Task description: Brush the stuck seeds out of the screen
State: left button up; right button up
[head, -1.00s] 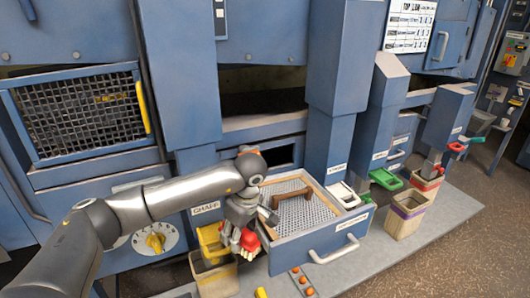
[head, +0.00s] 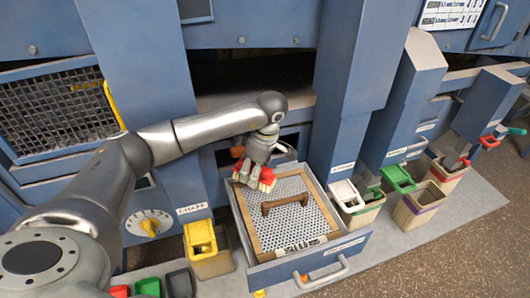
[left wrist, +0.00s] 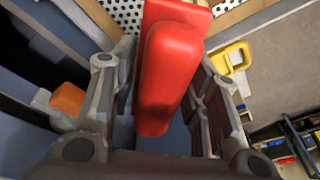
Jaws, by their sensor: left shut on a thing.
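My left gripper (head: 254,172) is shut on a red brush (head: 266,174) with pale bristles. In the left wrist view the brush's red handle (left wrist: 172,75) sits between the two fingers. The brush is over the back left corner of the screen (head: 310,222), a perforated plate in a wooden frame with a brown handle (head: 286,202). The screen lies in a pulled-out blue drawer (head: 265,272). I cannot tell whether the bristles touch the screen. Stuck seeds are too small to make out. My right gripper is not in view.
A yellow-topped chaff bin (head: 208,262) stands left of the drawer. Bins with white (head: 344,193) and green (head: 397,178) spouts stand to the right. Several coloured containers (head: 148,286) are at the bottom left. Blue machine columns (head: 355,90) rise behind.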

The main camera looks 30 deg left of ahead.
pick_arm(q)
jog(key=shift+s+f+b, duration=0.25)
jog(key=shift+s+b, duration=0.1)
jog(key=shift+s, duration=0.35)
jog(key=shift+s+a+f, duration=0.1)
jog(key=shift+s+f, duration=0.05)
jog(key=shift+f, duration=0.15)
jog(key=f, duration=0.1)
jog(key=f+b, duration=0.1)
jog(key=f, duration=0.1)
jog(key=shift+w+f+b, duration=0.1)
jog(key=shift+w+b, duration=0.15)
jog(key=shift+b, duration=0.1)
jog(key=shift+c, duration=0.8)
jog(key=shift+s+f+b, duration=0.2)
jog(key=shift+f+b, duration=0.1)
jog(key=shift+f, duration=0.25)
jog(key=shift+c, duration=1.4)
jog(key=shift+o, duration=0.2)
jog(key=shift+f, duration=0.2)
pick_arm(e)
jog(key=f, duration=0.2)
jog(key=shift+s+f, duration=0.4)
pick_arm(q)
jog(key=shift+c, duration=0.2)
